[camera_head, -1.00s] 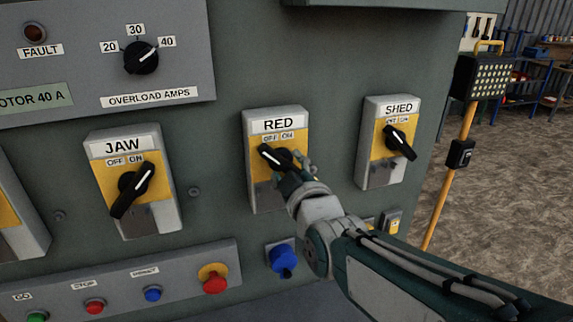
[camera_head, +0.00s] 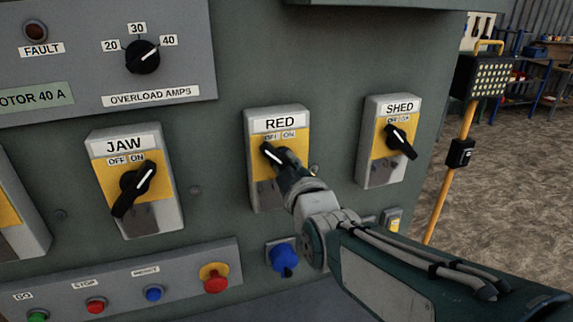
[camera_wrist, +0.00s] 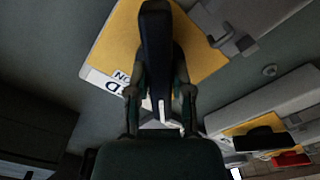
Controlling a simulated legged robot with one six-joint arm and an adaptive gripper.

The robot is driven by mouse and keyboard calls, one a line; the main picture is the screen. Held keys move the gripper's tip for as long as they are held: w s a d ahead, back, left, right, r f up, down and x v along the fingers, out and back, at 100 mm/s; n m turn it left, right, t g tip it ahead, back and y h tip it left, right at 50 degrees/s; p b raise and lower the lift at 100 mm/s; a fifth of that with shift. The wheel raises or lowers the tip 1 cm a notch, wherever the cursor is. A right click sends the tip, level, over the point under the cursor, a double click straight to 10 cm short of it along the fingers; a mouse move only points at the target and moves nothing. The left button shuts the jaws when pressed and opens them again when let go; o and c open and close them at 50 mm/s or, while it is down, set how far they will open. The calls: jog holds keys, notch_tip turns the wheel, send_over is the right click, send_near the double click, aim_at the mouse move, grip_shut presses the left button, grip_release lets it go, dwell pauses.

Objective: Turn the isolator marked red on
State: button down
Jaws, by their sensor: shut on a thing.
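The isolator marked RED (camera_head: 263,195) is a grey and yellow box on the green panel, in the middle of the head view. Its black handle (camera_head: 270,152) has a white line and points up and left, towards the OFF label. My gripper (camera_head: 288,172) is at this handle, reaching in from the lower right. In the wrist view the dark handle (camera_wrist: 155,40) runs between the two fingers of my gripper (camera_wrist: 159,92), which are shut on it. The fingers hide part of the handle and the box face.
The JAW isolator (camera_head: 147,215) is to the left and the SHED isolator (camera_head: 383,175) to the right. Below are a blue knob (camera_head: 283,257) and a row of push buttons with a red mushroom button (camera_head: 214,278). A lamp on a yellow stand (camera_head: 440,195) is at the right.

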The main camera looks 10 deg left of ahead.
jog(key=shift+r, duration=0.2)
jog(key=m, duration=0.4)
jog(key=shift+r, duration=0.1)
jog(key=m, duration=0.4)
jog(key=shift+w+m, duration=0.1)
jog(key=shift+m, duration=0.2)
jog(key=m, duration=0.4)
jog(key=shift+m, duration=2.5)
jog(key=c, duration=0.5)
grip_release()
jog(key=shift+w, duration=0.1)
jog(key=shift+f, duration=0.2)
